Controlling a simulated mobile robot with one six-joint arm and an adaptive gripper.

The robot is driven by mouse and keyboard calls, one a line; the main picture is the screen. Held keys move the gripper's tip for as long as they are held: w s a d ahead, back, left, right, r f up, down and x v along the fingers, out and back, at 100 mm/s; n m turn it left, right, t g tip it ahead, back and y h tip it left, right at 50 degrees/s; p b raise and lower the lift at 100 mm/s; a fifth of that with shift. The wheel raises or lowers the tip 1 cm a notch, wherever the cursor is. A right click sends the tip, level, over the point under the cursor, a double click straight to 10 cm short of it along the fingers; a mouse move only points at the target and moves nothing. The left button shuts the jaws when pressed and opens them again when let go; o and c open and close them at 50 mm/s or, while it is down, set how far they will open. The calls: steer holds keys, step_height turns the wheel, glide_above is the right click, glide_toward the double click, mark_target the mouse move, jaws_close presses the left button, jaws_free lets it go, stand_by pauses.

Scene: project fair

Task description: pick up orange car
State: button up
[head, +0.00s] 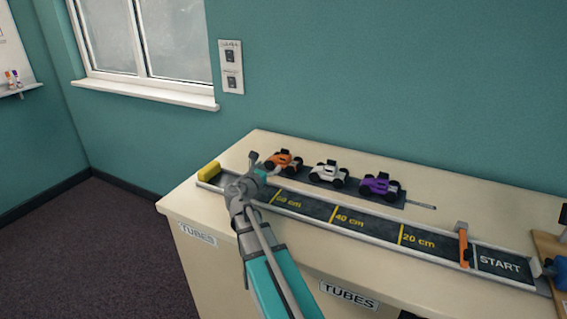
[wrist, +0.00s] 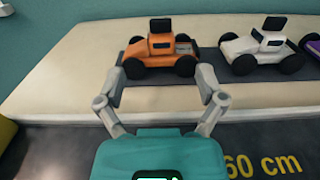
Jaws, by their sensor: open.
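The orange car (head: 284,159) stands on a dark strip on the table, at the left end of a row of cars. In the wrist view the orange car (wrist: 160,48) is upright, with black wheels and a black-topped cab. My gripper (wrist: 161,82) is open, and its two fingers reach toward the car's left and right ends. The fingertips appear close to the wheels, but I cannot tell whether they touch. In the head view my gripper (head: 262,165) is just left of the car and partly overlaps it.
A white car (head: 329,173) and a purple car (head: 380,186) stand to the right on the strip. The marked track (head: 318,212) runs in front, with a yellow block (head: 209,171) at its left end and an orange gate (head: 463,245) near START. The cream table (head: 262,143) is bare behind the cars.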

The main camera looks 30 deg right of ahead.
mark_target(285, 150)
steer(key=x, duration=0.7)
steer(key=shift+w+d, duration=0.1)
steer(key=shift+d, duration=0.2)
steer(key=shift+w+d, duration=0.1)
steer(key=shift+x, duration=2.5)
steer(key=shift+f, duration=0.1)
jaws_close()
